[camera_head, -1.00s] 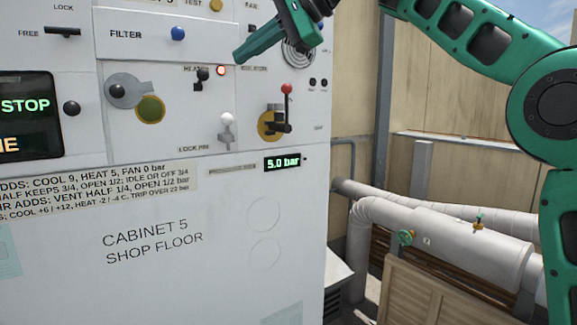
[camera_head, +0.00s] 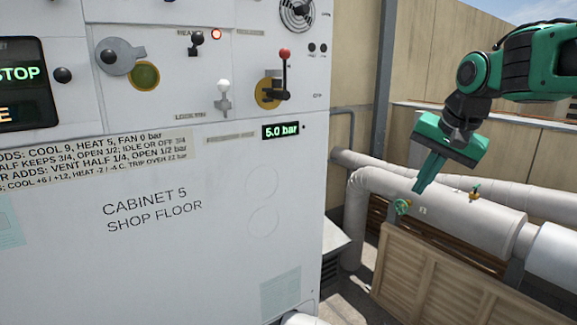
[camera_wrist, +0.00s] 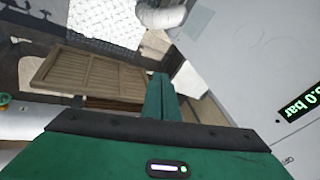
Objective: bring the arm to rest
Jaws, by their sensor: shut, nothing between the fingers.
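My gripper (camera_head: 420,188) is green and hangs at the right of the head view, pointing down and slightly left. Its fingers are together with nothing between them. In the wrist view the closed fingers (camera_wrist: 159,95) point up the picture, over a wooden slatted panel (camera_wrist: 95,75).
The cabinet front carries a red-knobbed lever (camera_head: 285,75), a white-knobbed lever (camera_head: 223,97) and a display (camera_head: 281,130) reading 5.0 bar. Large grey pipes (camera_head: 460,225) run along the right. A wooden panel (camera_head: 440,285) stands below them. A beige wall (camera_head: 355,60) is behind.

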